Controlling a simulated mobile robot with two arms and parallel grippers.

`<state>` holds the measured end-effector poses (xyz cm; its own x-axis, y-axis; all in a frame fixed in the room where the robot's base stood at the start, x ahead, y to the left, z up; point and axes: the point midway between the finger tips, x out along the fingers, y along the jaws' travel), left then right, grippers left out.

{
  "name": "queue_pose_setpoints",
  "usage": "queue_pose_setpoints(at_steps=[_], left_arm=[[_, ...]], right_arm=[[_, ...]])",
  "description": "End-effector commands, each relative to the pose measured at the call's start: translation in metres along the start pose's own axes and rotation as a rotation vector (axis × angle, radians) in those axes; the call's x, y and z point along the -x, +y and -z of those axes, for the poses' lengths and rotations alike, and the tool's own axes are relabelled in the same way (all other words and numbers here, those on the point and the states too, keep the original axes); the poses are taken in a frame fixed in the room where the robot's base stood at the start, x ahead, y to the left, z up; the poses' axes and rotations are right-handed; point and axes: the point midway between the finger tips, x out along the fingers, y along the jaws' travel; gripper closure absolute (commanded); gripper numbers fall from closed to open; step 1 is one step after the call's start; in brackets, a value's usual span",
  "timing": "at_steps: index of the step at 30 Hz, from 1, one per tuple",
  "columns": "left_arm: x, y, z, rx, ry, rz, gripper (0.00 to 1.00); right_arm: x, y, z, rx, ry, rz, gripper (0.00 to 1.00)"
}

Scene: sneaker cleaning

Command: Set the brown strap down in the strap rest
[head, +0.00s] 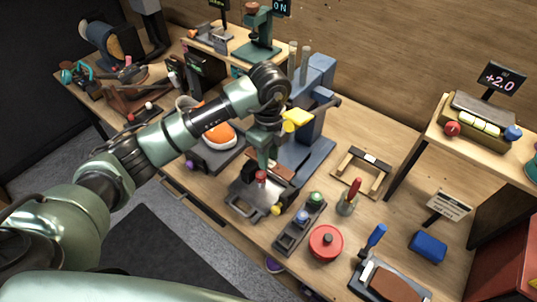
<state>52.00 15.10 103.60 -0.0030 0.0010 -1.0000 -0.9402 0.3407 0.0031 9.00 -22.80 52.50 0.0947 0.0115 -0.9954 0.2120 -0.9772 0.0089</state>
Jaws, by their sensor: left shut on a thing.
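My left gripper (269,163) points down in the middle of the bench. It is shut on a small brown piece, which appears to be the brown strap (284,172); the gripper hides part of it. The strap is over or at a grey metal plate with a handle slot (243,198), and I cannot tell whether it touches it. I cannot tell for sure which of these is the strap rest. My right gripper is not in view.
A blue-grey press (312,95) stands close behind the gripper. A grey holder with colored knobs (299,222), a red round tin (326,242) and a cup with a red handle (348,201) stand in front right.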

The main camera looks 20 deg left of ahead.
Motion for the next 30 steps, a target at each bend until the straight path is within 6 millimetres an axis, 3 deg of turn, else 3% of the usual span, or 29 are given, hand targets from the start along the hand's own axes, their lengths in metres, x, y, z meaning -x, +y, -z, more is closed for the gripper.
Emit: queue_pose_setpoints(at_steps=[13,30], left_arm=[[-0.043,0.0,-0.001,0.001,-0.001,0.0,1.0],[-0.048,0.0,0.0,0.0,-0.001,0.0,1.0]], right_arm=[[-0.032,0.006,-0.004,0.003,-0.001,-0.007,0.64],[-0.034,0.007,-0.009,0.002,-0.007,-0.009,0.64]])
